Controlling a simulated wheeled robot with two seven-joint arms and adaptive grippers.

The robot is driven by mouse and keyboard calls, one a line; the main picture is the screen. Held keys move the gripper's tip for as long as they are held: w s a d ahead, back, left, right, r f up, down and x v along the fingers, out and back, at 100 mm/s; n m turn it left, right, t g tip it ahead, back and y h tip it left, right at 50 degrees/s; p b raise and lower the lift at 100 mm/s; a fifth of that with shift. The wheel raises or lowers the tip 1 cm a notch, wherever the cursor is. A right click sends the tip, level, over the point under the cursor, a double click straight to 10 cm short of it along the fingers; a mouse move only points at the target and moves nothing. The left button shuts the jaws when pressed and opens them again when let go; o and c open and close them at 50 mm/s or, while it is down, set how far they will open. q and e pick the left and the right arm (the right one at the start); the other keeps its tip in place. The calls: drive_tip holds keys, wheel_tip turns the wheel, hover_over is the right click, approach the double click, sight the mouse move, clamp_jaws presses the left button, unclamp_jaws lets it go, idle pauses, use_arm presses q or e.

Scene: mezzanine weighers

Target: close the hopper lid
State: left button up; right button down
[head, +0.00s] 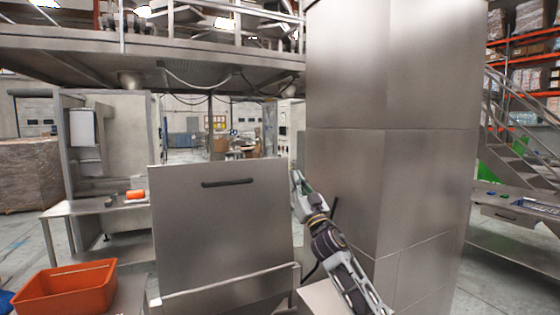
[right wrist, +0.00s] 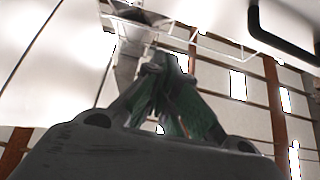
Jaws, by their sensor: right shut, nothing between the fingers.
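The hopper lid (head: 220,225) is a broad grey metal panel standing upright, leaning slightly back, in the middle of the head view. A black bar handle (head: 228,182) is fixed near its top edge. A black handle bar (right wrist: 262,30) also shows at the upper right in the right wrist view. The hopper's front rim (head: 230,284) crosses below the lid. My right gripper (head: 296,178) is beside the lid's right edge, near handle height. Its fingers (right wrist: 160,62) are together and empty. Whether it touches the lid is unclear. My left gripper is out of view.
A tall metal column (head: 385,130) stands close to the right of my right arm. An orange bin (head: 66,288) is at the lower left. A steel table (head: 90,207) stands behind it. A mezzanine deck (head: 200,75) runs overhead.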

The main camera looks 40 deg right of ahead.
drive_tip(key=w+f+p+x, duration=0.2)
drive_tip(key=p+x, duration=0.2)
drive_tip(key=x, duration=0.9)
drive_tip(key=shift+f, duration=0.25)
idle(0.6)
drive_tip(key=shift+d, duration=0.1)
drive_tip(key=shift+w, duration=0.2)
idle(0.4)
